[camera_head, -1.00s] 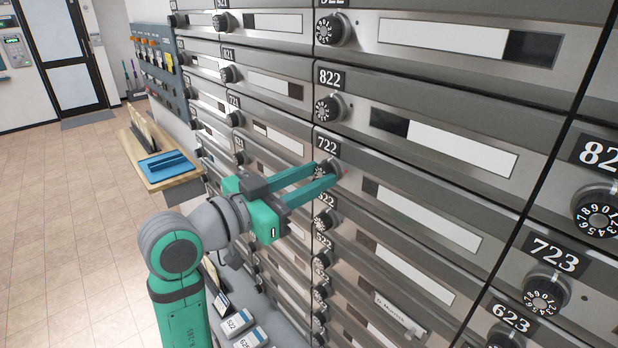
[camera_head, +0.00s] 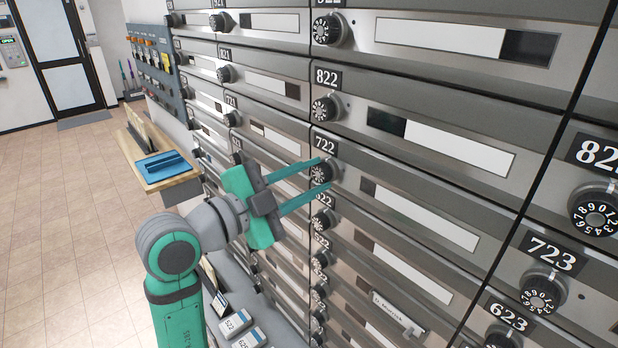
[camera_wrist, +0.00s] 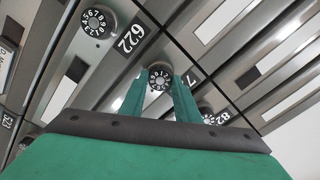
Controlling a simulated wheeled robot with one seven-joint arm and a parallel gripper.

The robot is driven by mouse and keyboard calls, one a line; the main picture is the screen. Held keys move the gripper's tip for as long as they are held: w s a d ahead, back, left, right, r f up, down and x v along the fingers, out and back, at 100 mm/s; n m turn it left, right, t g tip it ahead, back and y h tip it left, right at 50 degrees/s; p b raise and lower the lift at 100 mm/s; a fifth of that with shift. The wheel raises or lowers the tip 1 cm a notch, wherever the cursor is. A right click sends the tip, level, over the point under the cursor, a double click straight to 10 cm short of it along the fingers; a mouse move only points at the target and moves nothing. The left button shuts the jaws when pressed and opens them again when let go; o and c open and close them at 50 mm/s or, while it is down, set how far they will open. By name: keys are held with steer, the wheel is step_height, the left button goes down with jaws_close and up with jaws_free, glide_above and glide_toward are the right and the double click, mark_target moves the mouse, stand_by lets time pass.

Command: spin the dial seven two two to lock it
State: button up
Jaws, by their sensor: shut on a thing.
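The 722 dial (camera_head: 319,173) is a black round knob with white digits, under the 722 label (camera_head: 325,145) on a grey mailbox door. My gripper (camera_head: 325,173) has one green finger above the dial and one below it, and is shut on it. In the wrist view the dial (camera_wrist: 159,77) sits between the two fingertips (camera_wrist: 160,84), its numbered face visible. The digits are too small to read surely. The 722 label is partly hidden by a finger in the wrist view.
The 822 dial (camera_head: 325,108) is above and the 622 dial (camera_head: 322,220) is close below. The 723 dial (camera_head: 541,292) is at the lower right. A wooden shelf with a blue tray (camera_head: 162,165) stands left of my arm. Open tiled floor (camera_head: 60,200) lies further left.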

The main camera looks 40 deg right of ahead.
steer(key=shift+w+m, duration=0.15)
steer(key=shift+m, duration=0.75)
steer(key=shift+s, duration=0.2)
steer(key=o, duration=1)
steer(key=shift+o, duration=0.2)
